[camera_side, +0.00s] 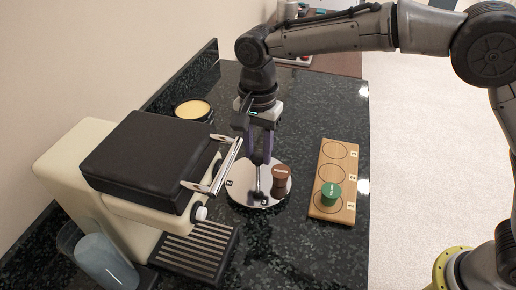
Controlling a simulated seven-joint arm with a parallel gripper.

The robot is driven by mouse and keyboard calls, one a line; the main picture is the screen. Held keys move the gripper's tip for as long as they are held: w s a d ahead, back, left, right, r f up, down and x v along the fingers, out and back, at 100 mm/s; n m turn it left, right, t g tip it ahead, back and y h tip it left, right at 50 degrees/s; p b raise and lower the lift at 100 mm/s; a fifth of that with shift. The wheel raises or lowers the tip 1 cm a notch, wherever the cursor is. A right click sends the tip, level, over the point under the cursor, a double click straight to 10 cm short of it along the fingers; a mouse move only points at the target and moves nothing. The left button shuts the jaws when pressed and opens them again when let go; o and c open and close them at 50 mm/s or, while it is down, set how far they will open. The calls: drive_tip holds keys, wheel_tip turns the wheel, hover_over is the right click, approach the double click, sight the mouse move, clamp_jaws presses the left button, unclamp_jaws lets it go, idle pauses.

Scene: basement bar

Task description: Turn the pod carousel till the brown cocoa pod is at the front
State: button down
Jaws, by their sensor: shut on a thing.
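The pod carousel (243,199) is a round, shiny silver plate on the dark counter, with small dark labels on it. The brown cocoa pod (281,181) stands upright on its right side. My gripper (262,160) points down over the carousel's middle, left of and behind the brown pod. Its purple fingers are shut on what looks like the carousel's central post. The exact contact is too small to make out. No other pod shows clearly on the plate.
A cream coffee machine (75,160) with a black lid stands left of the carousel, its metal lever (225,165) near it. A wooden board (336,166) with marked circles holds a green pod (331,193) at right. A round tin (194,109) stands behind.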

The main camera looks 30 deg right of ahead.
drive_tip(key=shift+w+r+m, duration=0.1)
drive_tip(key=shift+r+m, duration=0.05)
drive_tip(key=shift+m, duration=0.15)
idle(0.4)
drive_tip(key=c, duration=0.5)
unclamp_jaws()
drive_tip(key=shift+c, duration=0.2)
wheel_tip(320, 180, up, 14)
drive_tip(key=shift+f, duration=0.2)
